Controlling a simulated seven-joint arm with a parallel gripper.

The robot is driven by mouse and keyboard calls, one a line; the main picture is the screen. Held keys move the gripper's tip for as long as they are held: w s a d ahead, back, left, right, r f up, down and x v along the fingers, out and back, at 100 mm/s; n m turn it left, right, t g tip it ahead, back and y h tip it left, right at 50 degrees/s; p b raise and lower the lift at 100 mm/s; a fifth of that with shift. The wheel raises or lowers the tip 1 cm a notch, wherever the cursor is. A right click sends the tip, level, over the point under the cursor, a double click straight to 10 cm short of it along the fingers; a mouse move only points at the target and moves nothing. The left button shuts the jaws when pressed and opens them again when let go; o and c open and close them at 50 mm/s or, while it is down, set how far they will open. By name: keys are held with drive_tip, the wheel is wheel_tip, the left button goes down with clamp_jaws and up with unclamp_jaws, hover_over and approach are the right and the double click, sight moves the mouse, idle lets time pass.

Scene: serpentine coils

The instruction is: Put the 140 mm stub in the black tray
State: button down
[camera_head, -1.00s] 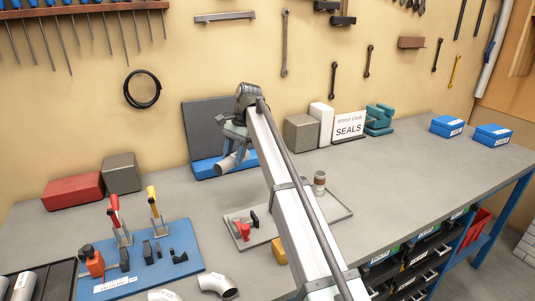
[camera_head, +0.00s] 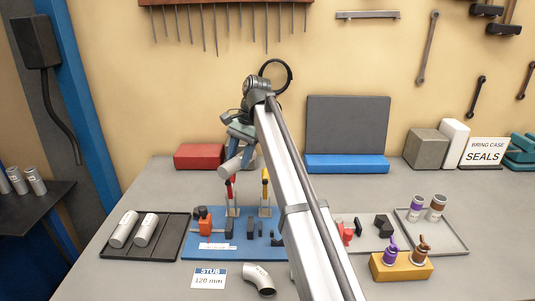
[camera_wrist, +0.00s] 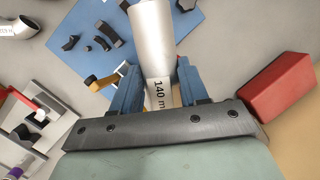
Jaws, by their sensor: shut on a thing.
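My gripper (camera_head: 240,147) is shut on a silver stub (camera_head: 231,167), held tilted in the air above the back of the blue board. In the wrist view the blue fingers (camera_wrist: 158,88) clasp the stub (camera_wrist: 154,35) from both sides, and its label shows "140 m", the rest hidden. The black tray (camera_head: 176,244) lies on the bench at the left, well apart from my gripper. Two silver stubs (camera_head: 124,229) lie side by side in it, with free room on its right side.
A blue board (camera_head: 190,250) with red- and yellow-handled clamps stands right of the tray. A red box (camera_head: 199,156) is behind. A "STUB" card (camera_head: 209,278) and a bent pipe (camera_head: 260,279) lie in front. A grey tray (camera_head: 457,240) is at the right.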

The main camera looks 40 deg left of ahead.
drive_tip(key=shift+s+a+f+n+h, duration=0.25)
drive_tip(key=shift+s+a+f+n, duration=0.9)
drive_tip(key=shift+s+f, duration=1.7)
drive_tip(key=shift+s+a+f+n+h, duration=0.3)
drive_tip(key=shift+s+a+f+n, duration=0.85)
drive_tip(key=shift+s, duration=3.2)
drive_tip(key=shift+s+a+f+n+h, duration=0.25)
drive_tip(key=shift+s+a+f+n, duration=0.9)
drive_tip(key=shift+s+f, duration=1.8)
drive_tip(key=shift+s+a+f+m, duration=0.15)
drive_tip(key=shift+s+a+m, duration=0.1)
drive_tip(key=shift+s, duration=0.45)
drive_tip(key=shift+f, duration=0.4)
drive_tip(key=shift+f, duration=0.8)
drive_tip(key=shift+c, duration=2.4)
unclamp_jaws()
drive_tip(key=shift+d, duration=0.1)
drive_tip(key=shift+f, duration=0.1)
